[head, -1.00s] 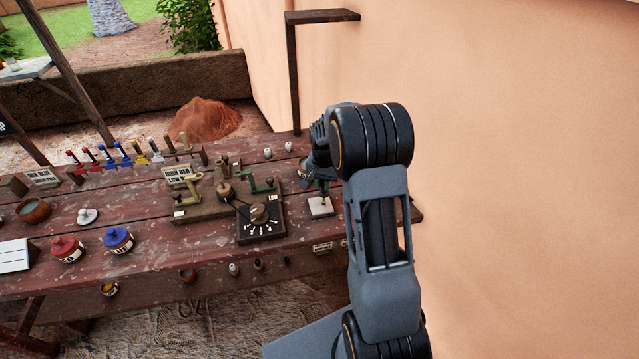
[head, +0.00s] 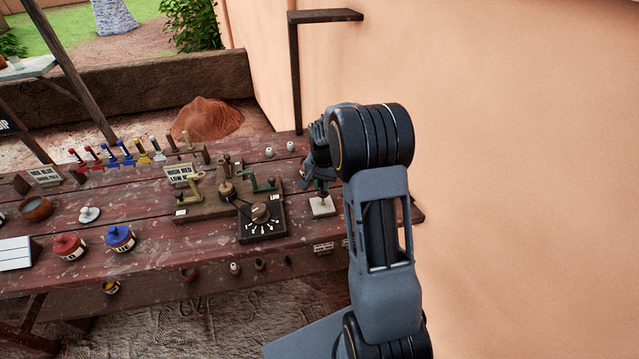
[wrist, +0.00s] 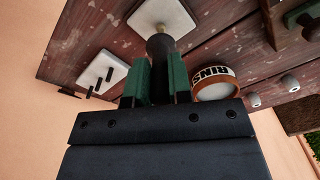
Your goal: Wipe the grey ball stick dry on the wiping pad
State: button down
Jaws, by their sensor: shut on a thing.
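My gripper (head: 322,184) is shut on an upright stick with a dark handle (wrist: 160,47), taken as the grey ball stick. The green fingers of my gripper (wrist: 157,82) clasp it from both sides in the wrist view. The wiping pad (head: 322,207) is a pale square on the right end of the table, right under the stick. The pad also shows at the top of the wrist view (wrist: 176,14). The stick's lower end is at the pad's middle and seems to touch it; the ball itself is too small to make out.
A bowl marked RINS (wrist: 214,87) stands close beside my gripper. A pale plate with black pegs (wrist: 100,72) lies on the other side. A black dial box (head: 262,222) and a wooden lever board (head: 205,210) are left of the pad. The wall (head: 500,150) is close on the right.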

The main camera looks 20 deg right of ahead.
jog(key=shift+s+d, duration=0.15)
jog(key=shift+d, duration=0.3)
jog(key=shift+r, duration=0.1)
jog(key=shift+r+p, duration=2.4)
jog(key=shift+r, duration=1.05)
